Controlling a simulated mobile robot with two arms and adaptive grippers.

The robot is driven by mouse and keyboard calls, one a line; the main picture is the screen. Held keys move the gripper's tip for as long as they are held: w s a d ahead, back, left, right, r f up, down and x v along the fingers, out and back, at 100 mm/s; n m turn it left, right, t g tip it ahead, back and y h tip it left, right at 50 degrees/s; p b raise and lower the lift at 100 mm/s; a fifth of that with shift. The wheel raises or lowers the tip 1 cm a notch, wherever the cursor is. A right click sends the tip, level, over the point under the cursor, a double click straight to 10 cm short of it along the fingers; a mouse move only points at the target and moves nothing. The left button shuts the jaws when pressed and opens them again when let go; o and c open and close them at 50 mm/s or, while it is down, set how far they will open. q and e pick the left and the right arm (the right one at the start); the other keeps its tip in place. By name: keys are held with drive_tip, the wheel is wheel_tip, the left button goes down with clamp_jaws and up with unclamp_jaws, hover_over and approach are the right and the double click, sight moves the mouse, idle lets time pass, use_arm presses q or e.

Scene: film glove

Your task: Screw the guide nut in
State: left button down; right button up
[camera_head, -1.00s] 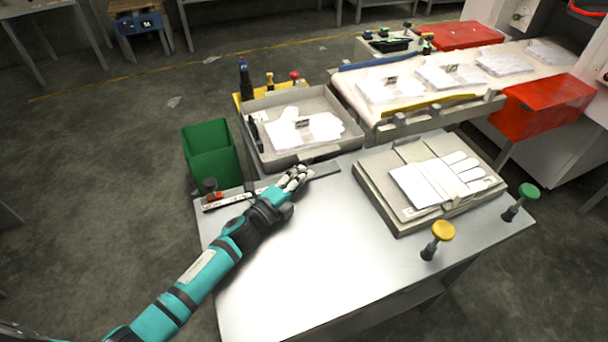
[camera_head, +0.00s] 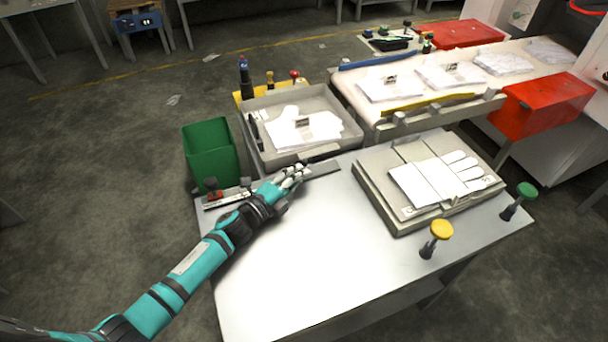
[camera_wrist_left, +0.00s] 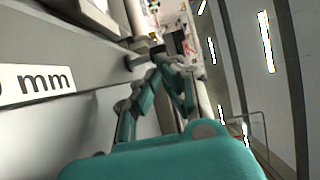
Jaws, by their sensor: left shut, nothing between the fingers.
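A flat grey guide bar (camera_head: 322,169) lies along the table's back left edge, with a white scale strip (camera_head: 226,200) near its left end. In the left wrist view the scale label (camera_wrist_left: 38,82) reads "mm". My left gripper (camera_head: 302,171) is at the bar, low over the table's back edge, with its fingers shut and empty. In the left wrist view its fingertips (camera_wrist_left: 160,58) are close to a small dark round part (camera_wrist_left: 138,62) at the bar's side. It may be the guide nut; I cannot tell whether they touch. My right gripper is out of view.
A green bin (camera_head: 210,152) stands left of the table. A grey tray (camera_head: 352,140) with gloves is behind the bar. A glove fixture (camera_head: 385,213), a yellow knob (camera_head: 441,230) and a green knob (camera_head: 526,190) are at right. The table's middle is clear.

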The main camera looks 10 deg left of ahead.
use_arm(q)
drive_tip(key=shift+w+a+f+m+g+h+b, duration=0.1)
drive_tip(key=shift+a+m+g+h+b, duration=0.2)
drive_tip(key=shift+m+g+h, duration=0.5)
drive_tip(key=shift+w+a+m+g+h+b, duration=0.1)
drive_tip(key=shift+a+m+g+h+b, duration=0.15)
drive_tip(key=shift+m+g+h, duration=0.5)
drive_tip(key=shift+w+a+t+b, duration=0.2)
drive_tip(key=shift+a+t+b, duration=0.05)
drive_tip(key=shift+a+b, duration=0.15)
drive_tip(key=shift+w+a, duration=0.1)
idle(0.5)
